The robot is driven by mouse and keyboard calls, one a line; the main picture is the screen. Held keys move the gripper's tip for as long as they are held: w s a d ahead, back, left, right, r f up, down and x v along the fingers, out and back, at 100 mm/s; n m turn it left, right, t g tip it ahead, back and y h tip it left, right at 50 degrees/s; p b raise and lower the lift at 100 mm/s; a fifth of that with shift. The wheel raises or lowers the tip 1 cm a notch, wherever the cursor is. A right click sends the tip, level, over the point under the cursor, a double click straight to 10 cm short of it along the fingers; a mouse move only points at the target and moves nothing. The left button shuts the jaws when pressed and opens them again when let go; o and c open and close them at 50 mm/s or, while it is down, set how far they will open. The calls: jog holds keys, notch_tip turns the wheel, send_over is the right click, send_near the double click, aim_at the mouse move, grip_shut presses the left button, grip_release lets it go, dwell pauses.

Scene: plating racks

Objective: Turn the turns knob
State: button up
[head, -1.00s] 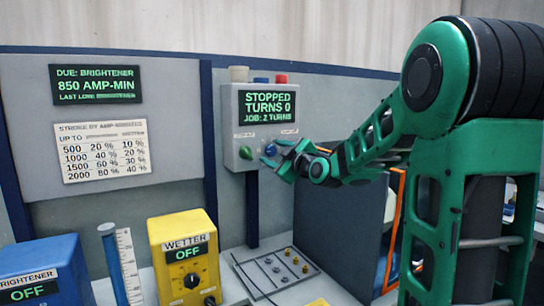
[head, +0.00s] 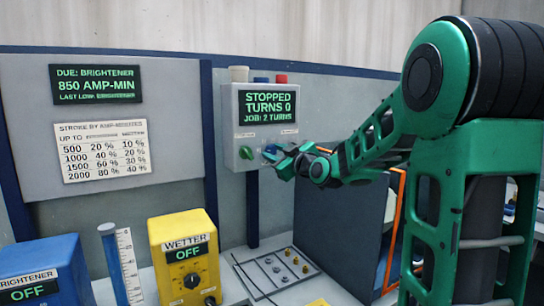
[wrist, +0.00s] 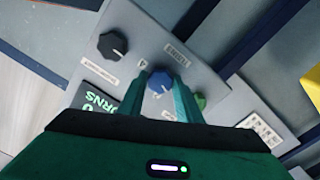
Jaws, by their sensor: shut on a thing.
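My gripper (head: 271,153) is at the lower right of the box's front face. In the wrist view, my gripper (wrist: 160,82) has a finger on each side of a blue knob (wrist: 157,87) with a white pointer line, and is shut on it. In the head view, the fingers mostly hide the blue knob.
A green knob (head: 245,152) is just left of my gripper; a black knob (wrist: 112,46) shows in the wrist view.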

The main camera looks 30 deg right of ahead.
jog(key=m, duration=0.4)
jog(key=shift+f+m, duration=0.2)
jog(key=shift+m, duration=2.1)
jog(key=shift+f, duration=0.1)
jog(key=o, duration=1)
jog(key=shift+o, duration=0.2)
jog(key=shift+s+r, duration=0.1)
jog(key=shift+r, duration=0.1)
jog(key=shift+s, duration=0.2)
jog(key=s, duration=1)
jog(key=shift+d, duration=0.15)
